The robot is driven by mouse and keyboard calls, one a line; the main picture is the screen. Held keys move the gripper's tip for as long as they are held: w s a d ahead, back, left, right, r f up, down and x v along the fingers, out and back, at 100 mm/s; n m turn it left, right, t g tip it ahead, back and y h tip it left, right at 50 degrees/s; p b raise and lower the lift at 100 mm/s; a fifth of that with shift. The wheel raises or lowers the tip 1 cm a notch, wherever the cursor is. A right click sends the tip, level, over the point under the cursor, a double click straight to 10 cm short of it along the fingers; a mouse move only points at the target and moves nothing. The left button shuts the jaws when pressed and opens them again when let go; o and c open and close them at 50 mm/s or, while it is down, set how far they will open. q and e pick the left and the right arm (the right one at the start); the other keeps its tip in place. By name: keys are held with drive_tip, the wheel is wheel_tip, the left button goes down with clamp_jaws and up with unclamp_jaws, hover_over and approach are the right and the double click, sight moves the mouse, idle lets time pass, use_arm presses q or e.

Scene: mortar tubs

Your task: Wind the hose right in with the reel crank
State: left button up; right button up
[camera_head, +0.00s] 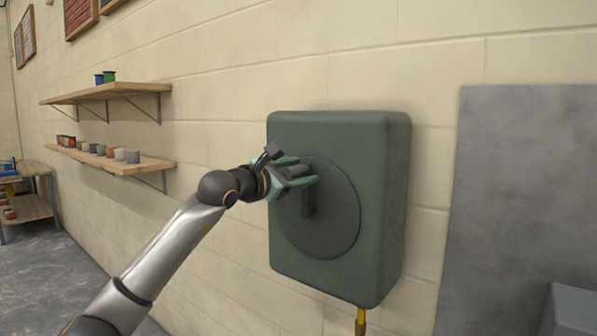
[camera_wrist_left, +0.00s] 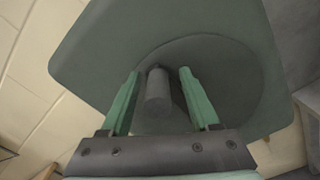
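The hose reel (camera_head: 385,200) is a dark green box on the block wall, with a round disc (camera_head: 335,225) on its front. The crank arm (camera_head: 308,203) stands out dark against the disc, and its grip is a grey cylinder (camera_wrist_left: 158,95). My left gripper (camera_head: 308,170) is at the crank's grip. In the left wrist view its two green fingers (camera_wrist_left: 160,85) stand apart on either side of the grip, with a gap on both sides. A short piece of yellow hose (camera_head: 360,322) hangs below the box. My right gripper is not in view.
Two wooden shelves with small pots and spools are on the wall to the left, the lower one (camera_head: 150,166) well clear of my arm. A grey panel (camera_head: 520,200) stands right of the reel. A low bench (camera_head: 30,208) is at the far left.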

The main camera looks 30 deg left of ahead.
use_arm(q)
drive_tip(key=shift+s+f, duration=0.1)
drive_tip(key=shift+s, duration=0.35)
drive_tip(key=s+b, duration=0.5)
drive_tip(key=s, duration=0.6)
drive_tip(key=shift+s+a, duration=0.3)
drive_tip(key=shift+a, duration=0.15)
